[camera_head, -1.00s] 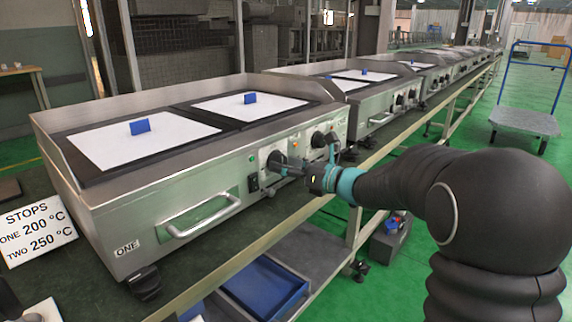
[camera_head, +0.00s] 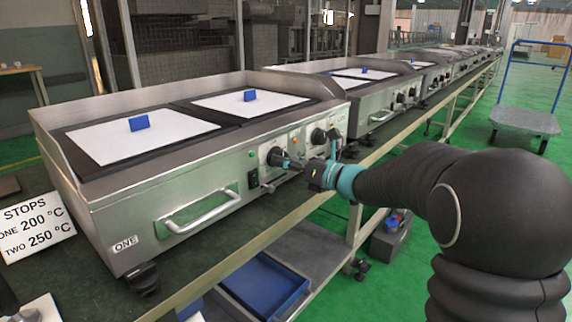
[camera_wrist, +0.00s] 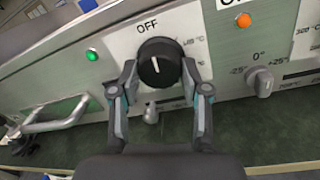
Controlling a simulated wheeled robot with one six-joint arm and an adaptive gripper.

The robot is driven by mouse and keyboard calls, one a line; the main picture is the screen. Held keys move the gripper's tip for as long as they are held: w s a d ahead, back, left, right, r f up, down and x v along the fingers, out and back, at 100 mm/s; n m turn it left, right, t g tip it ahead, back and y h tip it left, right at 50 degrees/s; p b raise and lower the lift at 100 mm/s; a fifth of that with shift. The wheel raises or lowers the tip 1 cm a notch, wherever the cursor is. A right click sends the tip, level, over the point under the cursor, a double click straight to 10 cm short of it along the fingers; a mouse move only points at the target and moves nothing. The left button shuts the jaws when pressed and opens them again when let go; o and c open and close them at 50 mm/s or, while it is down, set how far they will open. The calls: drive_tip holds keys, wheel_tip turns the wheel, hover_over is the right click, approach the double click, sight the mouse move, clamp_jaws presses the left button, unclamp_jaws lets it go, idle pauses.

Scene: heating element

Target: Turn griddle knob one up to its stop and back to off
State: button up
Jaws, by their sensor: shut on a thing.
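The griddle unit marked ONE (camera_head: 125,243) stands on the bench in the head view. Its left knob (camera_wrist: 160,62) is round and black with a white pointer line, on a pale dial with OFF printed at the top. In the head view my gripper (camera_head: 287,163) reaches the front panel and partly hides the knob (camera_head: 275,156).
A green lamp (camera_wrist: 92,54) and an orange lamp (camera_wrist: 243,20) flank the dial. A smaller grey knob (camera_wrist: 262,82) is to the right, and a bar handle (camera_head: 200,212) to the left. A sign (camera_head: 35,228) reads STOPS, ONE 200 °C, TWO 250 °C.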

drive_tip(key=shift+s+a+r+m+t+h+p, duration=0.25)
drive_tip(key=shift+m+p, duration=1.2)
drive_tip(key=shift+m, duration=4.15)
drive_tip(key=shift+w+d+f+m+t+h+p, duration=0.35)
drive_tip(key=shift+m+p, duration=1.15)
drive_tip(key=shift+m, duration=4.1)
drive_tip(key=shift+s+a+r+m+t+h+p, duration=0.45)
drive_tip(key=shift+m+p, duration=1)
drive_tip(key=shift+m, duration=4.15)
drive_tip(key=shift+w+d+f, duration=0.2)
drive_tip(key=shift+f, duration=0.1)
drive_tip(key=o, duration=1.2)
drive_tip(key=shift+c, duration=0.2)
